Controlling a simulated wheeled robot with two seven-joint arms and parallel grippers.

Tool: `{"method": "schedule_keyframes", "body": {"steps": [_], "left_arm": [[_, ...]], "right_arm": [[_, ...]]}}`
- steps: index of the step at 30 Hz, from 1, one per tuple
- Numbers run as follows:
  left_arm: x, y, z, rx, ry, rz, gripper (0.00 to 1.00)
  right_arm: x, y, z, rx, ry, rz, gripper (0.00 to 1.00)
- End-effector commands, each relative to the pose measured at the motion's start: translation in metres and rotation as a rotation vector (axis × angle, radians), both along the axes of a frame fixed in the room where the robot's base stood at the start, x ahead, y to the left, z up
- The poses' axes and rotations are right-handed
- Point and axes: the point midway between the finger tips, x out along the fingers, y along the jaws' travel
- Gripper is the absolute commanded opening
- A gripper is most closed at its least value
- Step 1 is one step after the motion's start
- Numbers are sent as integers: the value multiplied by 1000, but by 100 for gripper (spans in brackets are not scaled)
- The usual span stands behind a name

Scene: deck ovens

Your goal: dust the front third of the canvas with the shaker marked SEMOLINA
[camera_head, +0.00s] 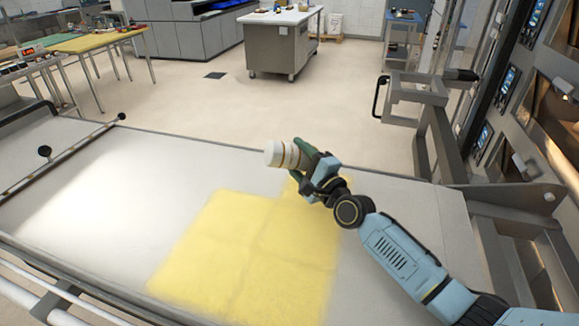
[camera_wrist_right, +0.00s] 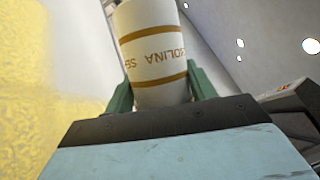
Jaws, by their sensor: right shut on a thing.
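The shaker (camera_head: 284,154) is white with brown bands and lies tilted on its side in my right gripper (camera_head: 304,160), above the canvas. In the right wrist view, the shaker (camera_wrist_right: 153,50) shows the lettering SEMOLINA upside down, and the green fingers of the gripper (camera_wrist_right: 160,90) clasp it on both sides. The canvas (camera_head: 150,200) is a pale sheet across the loader. A yellow dusted area (camera_head: 240,255) covers its near middle part, with a narrower strip reaching up below the gripper. My left gripper is not in view.
Deck ovens (camera_head: 555,95) stand along the right side, with a metal frame and handle (camera_head: 415,95) beside the canvas. A bar with black knobs (camera_head: 80,155) crosses the canvas's left part. A white-topped counter (camera_head: 280,40) stands behind, across open floor.

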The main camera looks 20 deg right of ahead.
Motion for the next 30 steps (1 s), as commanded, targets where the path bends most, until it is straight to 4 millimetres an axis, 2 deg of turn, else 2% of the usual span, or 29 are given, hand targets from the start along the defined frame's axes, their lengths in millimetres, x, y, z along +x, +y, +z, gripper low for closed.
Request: {"method": "schedule_keyframes", "body": {"steps": [14,18,30], "left_arm": [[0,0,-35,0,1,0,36],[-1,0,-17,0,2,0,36],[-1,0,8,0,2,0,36]], "right_arm": [[-4,-54,-2,-3,-3,-1,27],[-20,-50,3,2,1,1,27],[-64,-43,3,-1,0,0,27]]}}
